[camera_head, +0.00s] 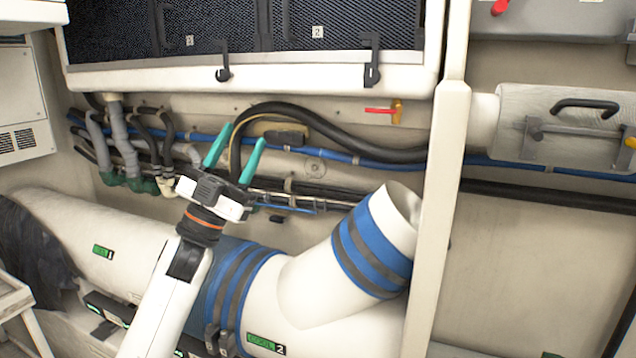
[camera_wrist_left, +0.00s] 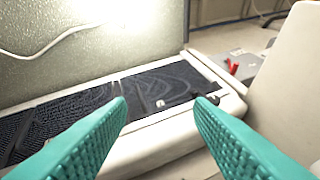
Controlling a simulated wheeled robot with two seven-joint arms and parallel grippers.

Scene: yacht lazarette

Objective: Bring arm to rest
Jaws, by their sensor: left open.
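My left gripper (camera_head: 234,148) is raised in front of the pipe-and-hose wall, its two teal fingers apart and pointing up. Nothing is between the fingers. The same gripper shows in the left wrist view (camera_wrist_left: 160,108), with both teal fingers spread wide. Beyond them are a dark mesh panel in a white frame (camera_wrist_left: 215,120) and a bright glare at the top. My right gripper is in neither view.
A large white duct (camera_head: 310,285) with blue and grey bands lies below the gripper. A white post (camera_head: 445,200) stands to the right. The mesh-fronted locker (camera_head: 250,75) overhangs above. Black hoses (camera_head: 340,140) and a red-handled valve (camera_head: 395,110) run along the wall.

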